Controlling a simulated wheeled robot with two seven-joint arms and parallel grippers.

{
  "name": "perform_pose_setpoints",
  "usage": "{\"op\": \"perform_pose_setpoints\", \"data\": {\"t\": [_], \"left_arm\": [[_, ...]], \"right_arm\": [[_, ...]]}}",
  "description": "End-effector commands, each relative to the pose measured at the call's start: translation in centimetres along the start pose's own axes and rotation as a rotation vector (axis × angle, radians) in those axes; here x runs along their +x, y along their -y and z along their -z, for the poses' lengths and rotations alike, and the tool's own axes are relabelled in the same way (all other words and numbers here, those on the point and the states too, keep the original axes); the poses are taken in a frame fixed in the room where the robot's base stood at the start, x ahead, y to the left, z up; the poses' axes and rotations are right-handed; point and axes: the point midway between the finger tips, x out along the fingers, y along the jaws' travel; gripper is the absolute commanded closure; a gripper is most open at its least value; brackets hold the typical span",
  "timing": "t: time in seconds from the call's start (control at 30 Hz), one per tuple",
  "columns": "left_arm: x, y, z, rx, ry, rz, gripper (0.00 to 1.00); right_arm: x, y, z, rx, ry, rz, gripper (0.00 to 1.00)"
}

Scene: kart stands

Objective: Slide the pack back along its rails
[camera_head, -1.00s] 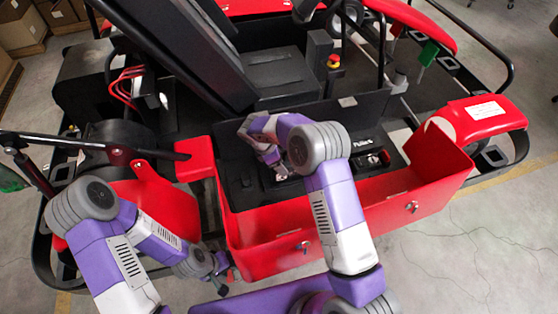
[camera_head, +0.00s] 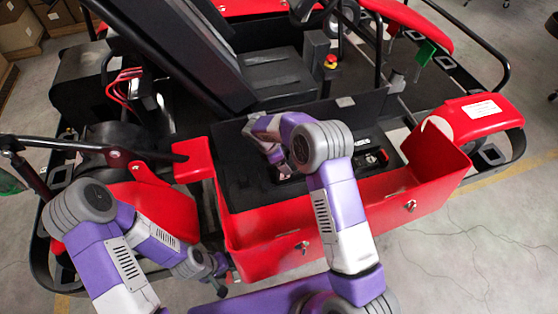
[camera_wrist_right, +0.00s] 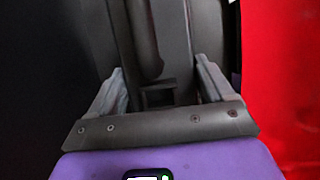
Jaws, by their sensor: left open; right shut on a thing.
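The black pack (camera_head: 238,165) lies inside the red open-topped side box of the kart, partly hidden behind my right arm. My right gripper (camera_head: 277,163) reaches down over the pack's top. In the right wrist view, my right gripper (camera_wrist_right: 160,80) is shut on a dark bar-like part (camera_wrist_right: 143,35), apparently the pack's handle. The rails are not clearly seen. My left gripper (camera_head: 220,277) is open and empty, low beside the left end of the red box.
The black seat (camera_head: 195,45) and frame tubes stand behind. A black lever (camera_head: 80,146) crosses at left. Grey floor is free at lower right.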

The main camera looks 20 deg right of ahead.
Motion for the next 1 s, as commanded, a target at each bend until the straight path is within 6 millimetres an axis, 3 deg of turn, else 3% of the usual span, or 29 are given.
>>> {"op": "perform_pose_setpoints", "data": {"t": [0.53, 0.87, 0.9, 1.0], "left_arm": [[-0.1, 0.0, 0.0, 0.0, 0.0, 0.0, 0.57], [-0.1, 0.0, 0.0, 0.0, 0.0, 0.0, 0.57], [-0.1, 0.0, 0.0, 0.0, 0.0, 0.0, 0.57], [-0.1, 0.0, 0.0, 0.0, 0.0, 0.0, 0.57]], "right_arm": [[0.8, 0.0, -2.3, 0.003, 0.003, 0.0, 1.0], [0.9, 0.0, -2.5, 0.002, 0.002, -0.001, 1.0], [0.9, 0.0, -2.5, 0.002, 0.002, -0.001, 0.13], [0.9, 0.0, -2.5, 0.001, 0.002, -0.001, 0.0]]}}
